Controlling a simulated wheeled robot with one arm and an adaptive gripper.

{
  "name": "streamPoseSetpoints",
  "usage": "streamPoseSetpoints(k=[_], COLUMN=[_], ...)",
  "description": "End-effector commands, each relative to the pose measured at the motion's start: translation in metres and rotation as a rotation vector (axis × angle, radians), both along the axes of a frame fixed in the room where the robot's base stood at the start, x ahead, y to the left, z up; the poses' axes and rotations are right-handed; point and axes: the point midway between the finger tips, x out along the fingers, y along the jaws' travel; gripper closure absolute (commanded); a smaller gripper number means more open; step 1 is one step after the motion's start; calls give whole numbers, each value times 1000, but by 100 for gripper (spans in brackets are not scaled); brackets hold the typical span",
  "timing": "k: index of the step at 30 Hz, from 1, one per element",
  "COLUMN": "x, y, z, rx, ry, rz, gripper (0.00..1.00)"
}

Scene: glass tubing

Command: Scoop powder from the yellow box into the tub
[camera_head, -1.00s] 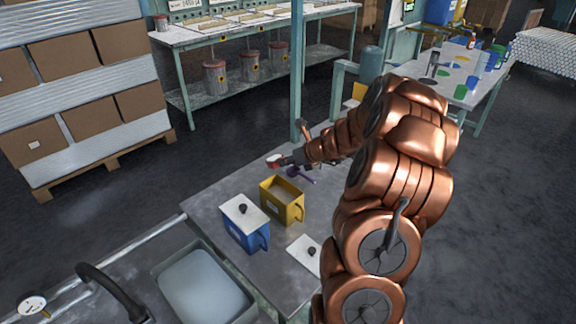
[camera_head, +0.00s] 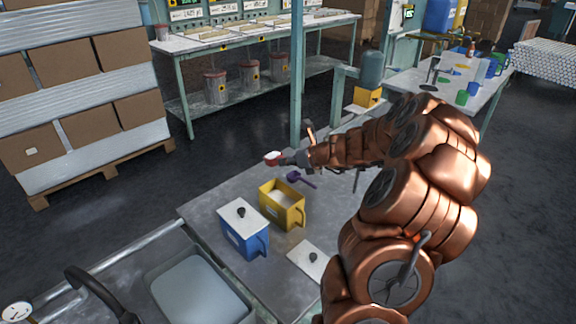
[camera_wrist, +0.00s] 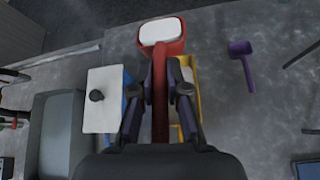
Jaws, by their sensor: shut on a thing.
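My gripper (camera_head: 288,158) is shut on the handle of a red scoop (camera_head: 272,160), held up above the far side of the open yellow box (camera_head: 288,216). In the wrist view my gripper (camera_wrist: 161,78) has the red handle between its fingers. The scoop (camera_wrist: 174,47) points away from me and holds white powder, level at the rim. The yellow box (camera_wrist: 196,80) is partly hidden behind my right finger there. Pale powder shows inside it in the head view. A grey basin (camera_head: 157,283), perhaps the tub, stands at the lower left; its inside looks pale and smooth.
A blue box (camera_head: 243,240) with a white knobbed lid stands left of the yellow box. A loose white lid (camera_head: 309,259) lies in front. A purple scoop (camera_head: 300,179) lies behind the yellow box. A teal post (camera_head: 296,85) rises at the table's back edge.

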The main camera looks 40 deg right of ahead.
Motion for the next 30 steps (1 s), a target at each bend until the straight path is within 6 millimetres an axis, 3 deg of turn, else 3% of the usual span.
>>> streamPoseSetpoints(k=[30], x=[0], y=[0], z=[8], rx=[14], ry=[-120], rz=[0], gripper=[100])
